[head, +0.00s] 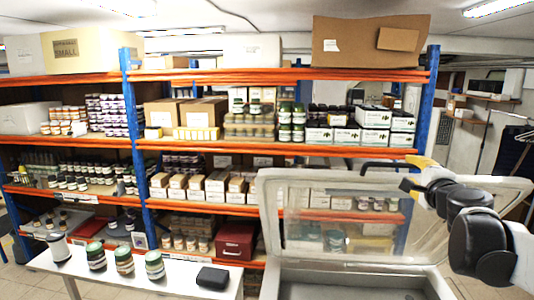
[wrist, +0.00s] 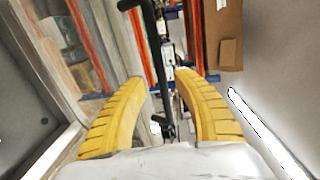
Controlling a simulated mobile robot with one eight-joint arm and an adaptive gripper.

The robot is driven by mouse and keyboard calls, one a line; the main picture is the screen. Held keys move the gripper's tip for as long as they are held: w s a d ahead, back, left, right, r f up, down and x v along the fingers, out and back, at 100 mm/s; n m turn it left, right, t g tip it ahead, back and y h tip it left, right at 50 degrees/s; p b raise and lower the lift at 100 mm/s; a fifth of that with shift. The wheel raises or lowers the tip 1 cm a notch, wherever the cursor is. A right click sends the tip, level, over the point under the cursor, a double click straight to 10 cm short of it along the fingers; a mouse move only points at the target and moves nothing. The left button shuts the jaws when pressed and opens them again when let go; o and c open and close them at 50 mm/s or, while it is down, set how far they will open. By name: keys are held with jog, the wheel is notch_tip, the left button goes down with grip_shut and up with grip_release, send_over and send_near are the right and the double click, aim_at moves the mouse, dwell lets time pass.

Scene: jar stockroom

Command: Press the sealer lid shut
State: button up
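The sealer (head: 345,273) stands at the lower right of the head view, a pale grey machine with a clear-windowed lid (head: 268,212). The lid is raised, tilted up from the base. A black bar handle (head: 378,167) runs along the lid's top edge. My gripper (head: 412,175) is at the right part of that edge, by the handle. In the wrist view my gripper (wrist: 158,77) has its two yellow fingers apart, with the black handle (wrist: 152,45) showing in the gap between them. Whether a finger touches the handle cannot be told. The lid's clear window (wrist: 62,50) shows at left.
Orange and blue shelving (head: 140,165) full of jars and boxes stands behind. A large cardboard box (head: 350,42) sits on top.

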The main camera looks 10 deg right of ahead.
aim_at(405, 167)
jog(key=x, duration=0.5)
jog(key=shift+p, duration=0.35)
jog(key=shift+s, duration=0.1)
jog(key=shift+c, duration=0.4)
grip_shut()
